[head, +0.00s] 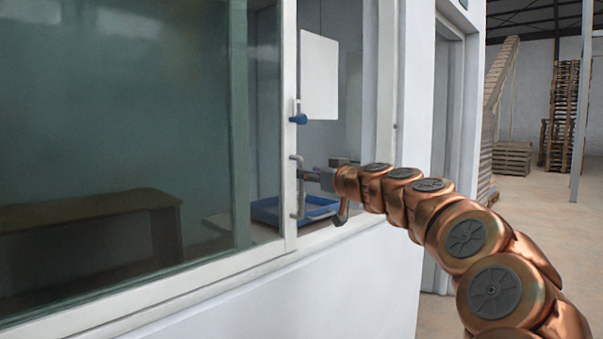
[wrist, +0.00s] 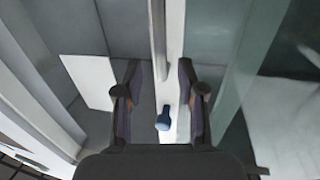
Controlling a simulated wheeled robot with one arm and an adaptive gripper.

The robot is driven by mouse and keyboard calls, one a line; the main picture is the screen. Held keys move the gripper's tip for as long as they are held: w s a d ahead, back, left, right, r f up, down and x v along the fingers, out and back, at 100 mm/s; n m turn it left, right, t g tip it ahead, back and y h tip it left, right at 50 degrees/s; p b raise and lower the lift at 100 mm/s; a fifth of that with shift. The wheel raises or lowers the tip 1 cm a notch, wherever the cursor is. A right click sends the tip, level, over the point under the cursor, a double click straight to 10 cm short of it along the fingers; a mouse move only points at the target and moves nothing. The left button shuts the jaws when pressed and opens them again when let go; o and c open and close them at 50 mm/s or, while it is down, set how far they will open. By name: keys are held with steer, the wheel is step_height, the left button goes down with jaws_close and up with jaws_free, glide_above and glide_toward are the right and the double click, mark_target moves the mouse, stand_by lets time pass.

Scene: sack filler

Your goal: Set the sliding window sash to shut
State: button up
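The sliding window sash (head: 290,62) has a pale frame and dark glass. An open gap lies between its right edge and the window jamb (head: 371,90). A vertical bar handle (head: 298,205) stands on the sash's edge, below a blue knob (head: 298,119). My gripper (head: 308,175) is at the handle, from the right. In the wrist view, my gripper's fingers (wrist: 159,70) are apart, one on each side of the handle bar (wrist: 158,35), with space showing on both sides. The blue knob (wrist: 163,119) also shows between the fingers. Finger contact with the bar cannot be told.
A white panel (head: 319,76) hangs in the opening, and a blue tray (head: 325,205) lies inside behind the sash edge. A brown bench (head: 85,207) shows through the glass. The white wall (head: 330,285) is below the window. Pallet stacks (head: 562,110) stand far right.

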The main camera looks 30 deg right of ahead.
steer(key=shift+w+a, duration=0.1)
steer(key=shift+w, duration=2.1)
jaws_close()
